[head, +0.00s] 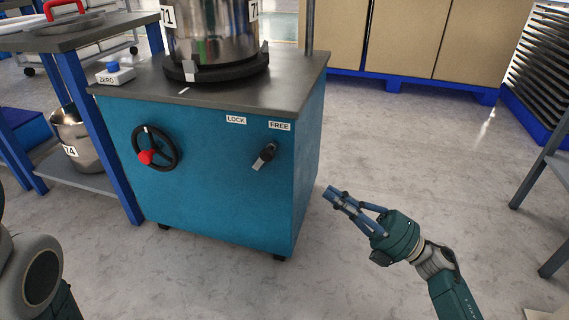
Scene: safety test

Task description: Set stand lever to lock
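The stand is a teal cabinet (210,200) with a dark grey top. Its small dark lever (265,156) is on the front face near the right edge. The lever is tilted up and to the right, its upper end just under the FREE label (279,126). The LOCK label (236,119) is up and to the left of the lever. My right gripper (336,196) is over the floor to the right of the stand, apart from it. Its fingers come together at the tips, with nothing between them. My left gripper is out of the picture.
A black handwheel with a red knob (146,157) is left of the lever. A steel vessel (212,35) stands on top, with a blue ZERO button (113,67) nearby. A side table (85,35) adjoins at left. Floor (400,140) to the right is clear.

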